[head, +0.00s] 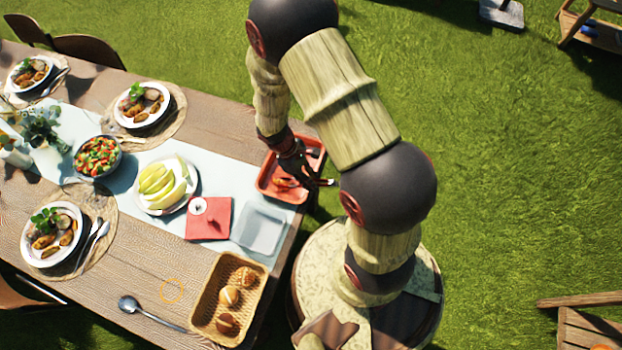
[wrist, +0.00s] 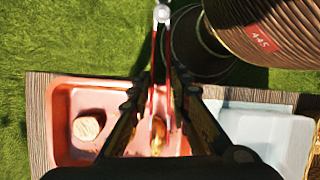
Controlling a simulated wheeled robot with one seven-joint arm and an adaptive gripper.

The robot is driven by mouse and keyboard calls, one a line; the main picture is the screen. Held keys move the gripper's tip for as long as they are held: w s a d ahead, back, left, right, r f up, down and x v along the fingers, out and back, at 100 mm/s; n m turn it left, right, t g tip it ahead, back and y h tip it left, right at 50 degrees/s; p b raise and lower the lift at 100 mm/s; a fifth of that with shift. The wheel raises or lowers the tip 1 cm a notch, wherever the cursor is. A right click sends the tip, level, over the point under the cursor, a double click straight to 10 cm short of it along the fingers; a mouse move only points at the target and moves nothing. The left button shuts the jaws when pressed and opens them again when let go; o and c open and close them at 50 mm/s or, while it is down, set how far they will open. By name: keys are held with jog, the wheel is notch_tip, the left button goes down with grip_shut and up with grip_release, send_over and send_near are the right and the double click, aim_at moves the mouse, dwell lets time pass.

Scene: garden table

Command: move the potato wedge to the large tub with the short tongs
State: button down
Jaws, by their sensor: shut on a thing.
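My gripper (head: 303,178) is over the red-orange tray (head: 263,187) at the table's right edge. In the wrist view my gripper (wrist: 160,100) is shut on the short tongs (wrist: 154,75), whose thin red arms show between the fingers and whose round pale end (wrist: 162,13) points away from the table. The potato wedge (wrist: 158,145), golden brown, shows near the tongs' lower end over the red-orange tray (wrist: 62,105); I cannot tell whether the tongs pinch it. A pale grey tub (head: 258,228) stands beside the tray and also shows in the wrist view (wrist: 285,135); which container is the large tub is unclear.
A round pale piece (wrist: 88,127) lies in the tray. Near the grey tub are a red board (head: 222,220), a plate of fruit slices (head: 163,185) and a wicker bread basket (head: 207,315). Set plates and a salad bowl (head: 97,157) fill the left.

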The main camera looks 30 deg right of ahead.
notch_tip(320, 180, up, 12)
jog(key=p, duration=0.9)
jog(key=shift+p, duration=0.3)
jog(key=shift+w+f, duration=0.1)
